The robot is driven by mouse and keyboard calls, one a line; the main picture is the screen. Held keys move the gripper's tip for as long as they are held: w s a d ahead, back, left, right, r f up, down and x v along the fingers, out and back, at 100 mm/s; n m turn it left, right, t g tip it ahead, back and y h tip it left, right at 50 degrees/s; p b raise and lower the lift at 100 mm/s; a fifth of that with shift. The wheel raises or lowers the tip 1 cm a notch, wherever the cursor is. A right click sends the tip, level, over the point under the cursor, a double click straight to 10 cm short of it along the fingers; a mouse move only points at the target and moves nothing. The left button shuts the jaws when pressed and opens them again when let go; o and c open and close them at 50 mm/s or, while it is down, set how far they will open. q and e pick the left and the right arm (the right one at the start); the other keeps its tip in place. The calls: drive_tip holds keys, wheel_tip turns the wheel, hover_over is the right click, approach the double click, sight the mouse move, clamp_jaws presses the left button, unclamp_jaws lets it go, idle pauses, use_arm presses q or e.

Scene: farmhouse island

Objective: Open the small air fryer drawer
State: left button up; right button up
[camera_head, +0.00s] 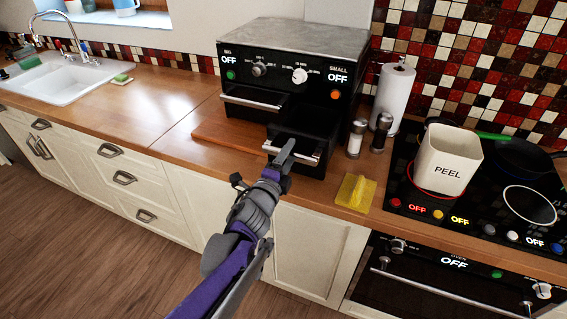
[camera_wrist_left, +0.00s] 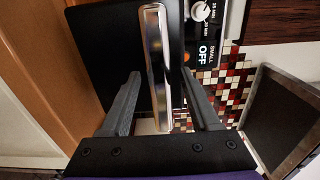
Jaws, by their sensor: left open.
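The black air fryer (camera_head: 290,72) stands on the wooden counter, with a "BIG" side on the left and a "SMALL" side on the right. The small drawer (camera_head: 312,170) juts forward from the fryer on the right, well ahead of the big drawer's front. Its silver handle (camera_head: 308,157) also shows upright in the left wrist view (camera_wrist_left: 156,55). My left gripper (camera_head: 284,153) is at this handle, partly covering it. In the left wrist view its open fingers (camera_wrist_left: 160,75) lie on either side of the handle, with gaps showing. My right gripper is not in view.
A wooden board (camera_head: 215,135) lies left of the small drawer. Salt and pepper shakers (camera_head: 355,140), a paper roll (camera_head: 393,92) and a yellow holder (camera_head: 355,191) stand to the right. The "PEEL" bin (camera_head: 447,162) sits on the hob. The counter at left is mostly clear.

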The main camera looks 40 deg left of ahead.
use_arm(q)
drive_tip(key=v, duration=1)
drive_tip(key=shift+s, duration=0.2)
drive_tip(key=shift+d+n, duration=0.1)
drive_tip(key=shift+n, duration=0.2)
drive_tip(key=s+d+f+n+g+h+p, duration=0.2)
drive_tip(key=s+d+f+n+g+h, duration=0.2)
drive_tip(key=s+d+f+n+g, duration=0.7)
drive_tip(key=d+f+n+g, duration=0.1)
drive_tip(key=d+f+n, duration=0.2)
drive_tip(key=d, duration=0.1)
drive_tip(key=shift+s+n, duration=0.3)
drive_tip(key=shift+n, duration=0.1)
